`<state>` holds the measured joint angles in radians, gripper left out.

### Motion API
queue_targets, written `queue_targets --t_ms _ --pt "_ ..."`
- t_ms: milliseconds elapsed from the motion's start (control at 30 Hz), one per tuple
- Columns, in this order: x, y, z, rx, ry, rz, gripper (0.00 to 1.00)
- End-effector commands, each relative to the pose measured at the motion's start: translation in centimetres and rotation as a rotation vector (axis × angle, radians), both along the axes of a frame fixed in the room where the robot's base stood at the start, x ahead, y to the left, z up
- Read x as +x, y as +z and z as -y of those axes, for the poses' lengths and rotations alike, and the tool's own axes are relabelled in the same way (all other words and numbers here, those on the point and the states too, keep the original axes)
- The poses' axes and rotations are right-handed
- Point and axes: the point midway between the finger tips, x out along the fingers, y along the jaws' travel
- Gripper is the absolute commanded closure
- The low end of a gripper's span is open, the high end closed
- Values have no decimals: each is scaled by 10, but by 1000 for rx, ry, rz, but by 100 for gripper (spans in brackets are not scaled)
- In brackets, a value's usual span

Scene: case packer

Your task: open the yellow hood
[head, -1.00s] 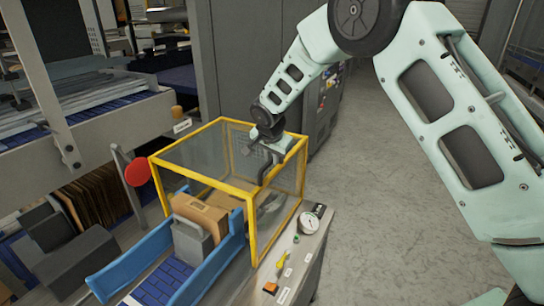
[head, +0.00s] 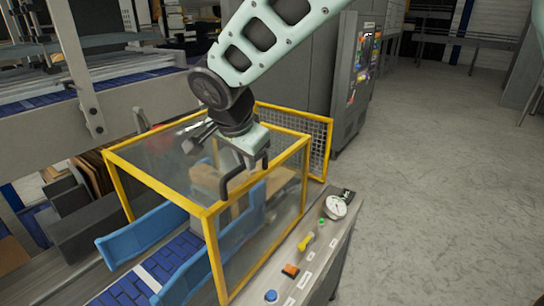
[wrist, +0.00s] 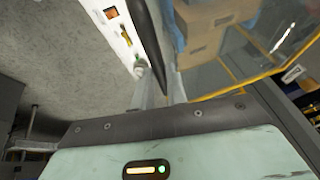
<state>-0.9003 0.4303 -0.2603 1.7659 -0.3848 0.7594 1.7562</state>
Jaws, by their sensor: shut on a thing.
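The yellow hood (head: 155,184) is a yellow frame with clear panels over the blue conveyor. In the head view it stands nearer than the mesh panel (head: 320,150) behind it, and its near corner reaches past the orange button. My gripper (head: 244,178) is over the top of the hood, shut on it. Its dark fingers hide the exact part that is held. In the wrist view a yellow hood edge (wrist: 235,88) and clear panel show beside a dark finger.
A cardboard box (head: 240,180) shows through the clear panels. Blue side guides (head: 150,233) flank the belt. A steel ledge on the right carries a gauge (head: 335,207), a yellow lever (head: 306,242) and an orange button (head: 290,271). The floor (head: 435,170) to the right is open.

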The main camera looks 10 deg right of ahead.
Motion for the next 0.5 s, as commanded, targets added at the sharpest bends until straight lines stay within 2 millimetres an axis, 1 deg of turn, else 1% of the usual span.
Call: queue_targets --t_ms 33,100,300,500 --pt "-16 -6 -16 2 10 -1 100" --pt "-33 -5 -34 0 9 -2 100" --pt "-84 -4 -83 -3 9 -3 100" --pt "-129 -2 -127 -3 6 -4 100"
